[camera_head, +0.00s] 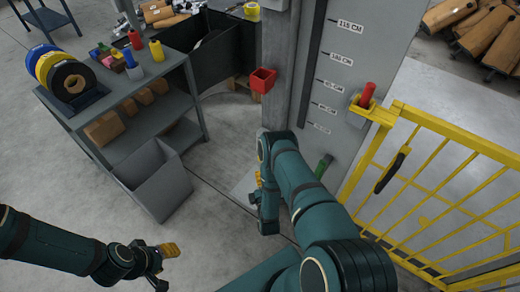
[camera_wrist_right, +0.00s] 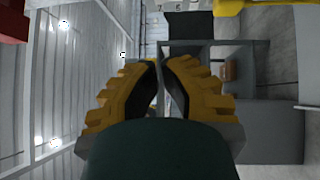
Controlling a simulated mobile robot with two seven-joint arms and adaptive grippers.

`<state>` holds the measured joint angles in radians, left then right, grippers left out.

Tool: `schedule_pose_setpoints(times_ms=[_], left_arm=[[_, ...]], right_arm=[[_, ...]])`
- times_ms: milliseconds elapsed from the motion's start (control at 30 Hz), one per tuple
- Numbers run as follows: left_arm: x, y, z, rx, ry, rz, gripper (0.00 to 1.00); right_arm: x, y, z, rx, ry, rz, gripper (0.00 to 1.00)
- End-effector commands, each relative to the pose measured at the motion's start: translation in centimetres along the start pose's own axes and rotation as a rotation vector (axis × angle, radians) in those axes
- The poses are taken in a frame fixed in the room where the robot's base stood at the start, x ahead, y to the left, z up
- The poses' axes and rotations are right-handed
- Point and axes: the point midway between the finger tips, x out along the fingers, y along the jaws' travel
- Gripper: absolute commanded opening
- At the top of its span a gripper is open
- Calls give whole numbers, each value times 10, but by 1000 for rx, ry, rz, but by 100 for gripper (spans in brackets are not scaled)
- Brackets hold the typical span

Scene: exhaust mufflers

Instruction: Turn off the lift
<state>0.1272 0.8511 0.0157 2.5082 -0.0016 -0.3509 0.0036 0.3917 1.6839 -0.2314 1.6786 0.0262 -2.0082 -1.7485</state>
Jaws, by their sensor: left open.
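The grey lift panel (camera_head: 375,45) stands upright in the upper middle of the head view, with a dark vertical slot and centimetre labels. A red handle (camera_head: 367,95) stands in a yellow bracket at the panel's right edge. My right gripper (camera_wrist_right: 162,62) has its yellow fingertips close together with nothing seen between them; in the head view it is mostly hidden by my arm, left of the panel's base. My left gripper (camera_head: 168,252) is open and empty above the floor at lower left.
A red open box (camera_head: 263,80) is fixed to the post left of the panel. A yellow barred gate (camera_head: 440,190) with a black handle is at right. A grey shelf cart (camera_head: 150,100) with tape rolls and a grey bin (camera_head: 155,180) are at left. Bare floor lies between.

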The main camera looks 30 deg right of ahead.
Motion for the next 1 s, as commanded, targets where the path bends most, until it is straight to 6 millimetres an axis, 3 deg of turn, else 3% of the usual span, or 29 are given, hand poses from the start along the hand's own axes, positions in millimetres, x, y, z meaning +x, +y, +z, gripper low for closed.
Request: schedule_pose_setpoints(times_ms=[267, 667, 800, 1000], left_arm=[[18, -7, -2, 1, 7, 0, 47], [30, -11, -4, 2, 15, -1, 47], [33, -12, -4, 2, 17, -1, 47], [35, -13, -4, 2, 19, -1, 47]], right_arm=[[27, -3, 0, 1, -2, 4, 0], [104, -1, 0, 2, -2, 2, 0], [117, -1, 18, 0, -3, 1, 0], [127, 0, 27, 1, -1, 0, 0]])
